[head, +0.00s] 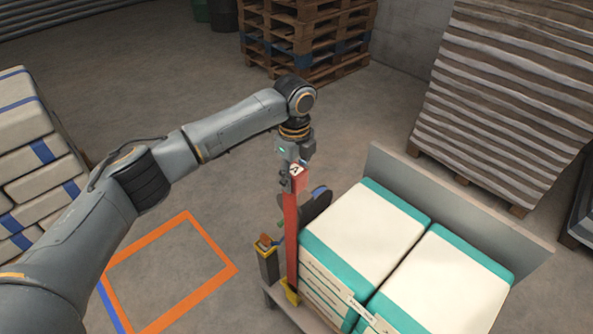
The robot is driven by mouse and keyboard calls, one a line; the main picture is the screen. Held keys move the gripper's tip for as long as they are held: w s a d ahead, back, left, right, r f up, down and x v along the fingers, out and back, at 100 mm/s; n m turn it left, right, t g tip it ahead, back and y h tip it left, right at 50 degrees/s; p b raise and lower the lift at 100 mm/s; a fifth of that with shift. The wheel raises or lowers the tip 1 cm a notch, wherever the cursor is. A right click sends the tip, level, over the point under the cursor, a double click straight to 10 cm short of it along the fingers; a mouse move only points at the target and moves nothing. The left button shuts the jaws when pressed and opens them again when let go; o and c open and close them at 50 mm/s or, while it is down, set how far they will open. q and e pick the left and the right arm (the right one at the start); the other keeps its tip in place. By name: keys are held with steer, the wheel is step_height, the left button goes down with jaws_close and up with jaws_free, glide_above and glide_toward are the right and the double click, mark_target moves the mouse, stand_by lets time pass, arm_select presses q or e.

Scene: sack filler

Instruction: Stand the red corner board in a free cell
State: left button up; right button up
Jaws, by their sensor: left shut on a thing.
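The red corner board (291,240) stands upright beside the near left corner of the stacked white and teal sacks. My left gripper (293,183) is shut on its upper end from above. The board's lower end meets a yellow cell (291,294) at the edge of a grey stand; I cannot tell whether it is seated inside or just in front. A second cell with a yellow rim (268,244) is to its left, and a small orange-brown piece shows at its top. My right gripper is not in view.
The white and teal sacks (367,232) stand close on the right, with a grey upright panel (470,215) behind them. A dark rounded part (318,205) is just behind the board. An orange floor outline (205,236) encloses bare floor on the left. Pallets (305,40) stand at the back.

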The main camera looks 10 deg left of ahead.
arm_select(q)
steer(key=shift+w+d+m, duration=0.15)
steer(key=shift+w+m, duration=0.05)
steer(key=shift+m, duration=0.2)
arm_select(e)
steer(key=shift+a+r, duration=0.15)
arm_select(q)
steer(key=shift+s+a+r, duration=0.1)
steer(key=shift+s+a, duration=0.3)
steer(key=shift+s, duration=0.05)
steer(key=s+a+p, duration=0.7)
steer(key=s+a, duration=0.6)
steer(key=s, duration=0.3)
steer(key=shift+s, duration=0.35)
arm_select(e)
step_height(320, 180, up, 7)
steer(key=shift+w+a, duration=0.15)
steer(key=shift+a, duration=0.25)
arm_select(q)
steer(key=shift+d, duration=0.1)
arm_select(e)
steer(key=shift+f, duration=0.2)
